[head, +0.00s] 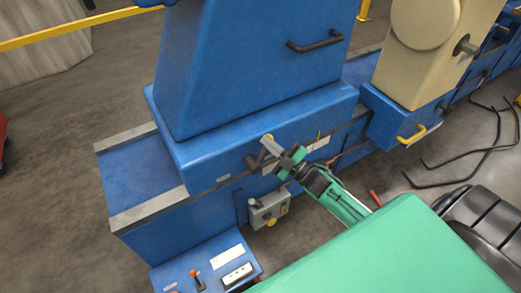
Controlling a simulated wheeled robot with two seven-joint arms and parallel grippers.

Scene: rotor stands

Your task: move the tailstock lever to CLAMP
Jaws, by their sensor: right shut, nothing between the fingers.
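The tailstock is the tall blue housing (250,60) on the blue bed. A short dark grey lever (252,163) is on the front face of its base, partly hidden by my right gripper. My right gripper (269,146) comes in from the lower right on a green and black arm. Its pale fingers are shut with nothing between them, right beside the lever; I cannot tell whether they touch it. Small white label plates (316,144) are on the same face, but their words are too small to read. My left gripper is out of view.
A grey control box (268,209) with a yellow knob hangs below the lever. A blue panel (207,267) with an orange-tipped switch is at the bottom. A cream housing (425,50) stands at the right. Black bent rods (455,160) lie on the floor there.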

